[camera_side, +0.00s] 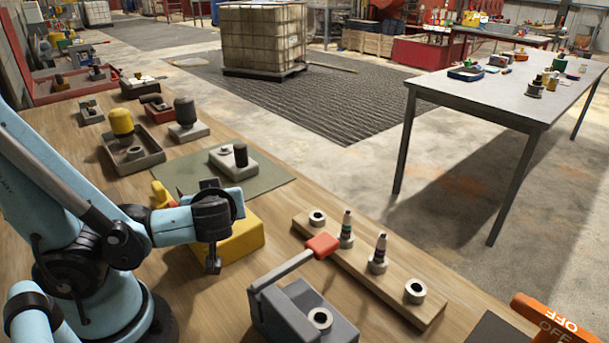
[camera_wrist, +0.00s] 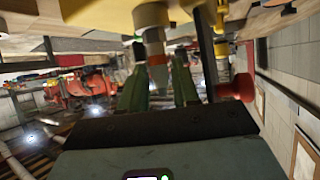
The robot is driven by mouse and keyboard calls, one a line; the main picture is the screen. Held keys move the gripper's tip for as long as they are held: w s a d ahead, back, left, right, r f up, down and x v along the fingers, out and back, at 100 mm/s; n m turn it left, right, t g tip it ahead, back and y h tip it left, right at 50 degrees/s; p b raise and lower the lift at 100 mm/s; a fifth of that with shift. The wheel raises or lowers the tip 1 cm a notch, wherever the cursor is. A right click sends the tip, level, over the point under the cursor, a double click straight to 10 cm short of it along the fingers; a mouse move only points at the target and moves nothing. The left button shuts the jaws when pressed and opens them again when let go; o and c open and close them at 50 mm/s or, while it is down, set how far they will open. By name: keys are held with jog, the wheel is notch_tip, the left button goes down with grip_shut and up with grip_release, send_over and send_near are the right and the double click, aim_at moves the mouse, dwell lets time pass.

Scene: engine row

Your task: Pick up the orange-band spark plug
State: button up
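The orange-band spark plug (camera_wrist: 155,48) shows upside down in the wrist view, against something yellow, its narrow tip toward my gripper. My gripper's (camera_wrist: 158,66) two green fingers stand apart, one on each side of the plug's tip in the picture. I see no clear contact with the plug. In the side view my gripper (camera_side: 212,262) is in front of the yellow block (camera_side: 238,240). The orange-band plug cannot be made out there; the gripper and wrist may hide it.
A wooden rail (camera_side: 360,264) holds a green-banded plug (camera_side: 346,230) and a purple-banded plug (camera_side: 379,254), with an empty-looking socket at each end. A grey fixture with a red-knobbed lever (camera_side: 322,245) stands close to the rail. Trays with parts (camera_side: 133,155) lie farther back.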

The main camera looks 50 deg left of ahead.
grip_shut()
jog(key=shift+r, duration=0.25)
dwell(0.3)
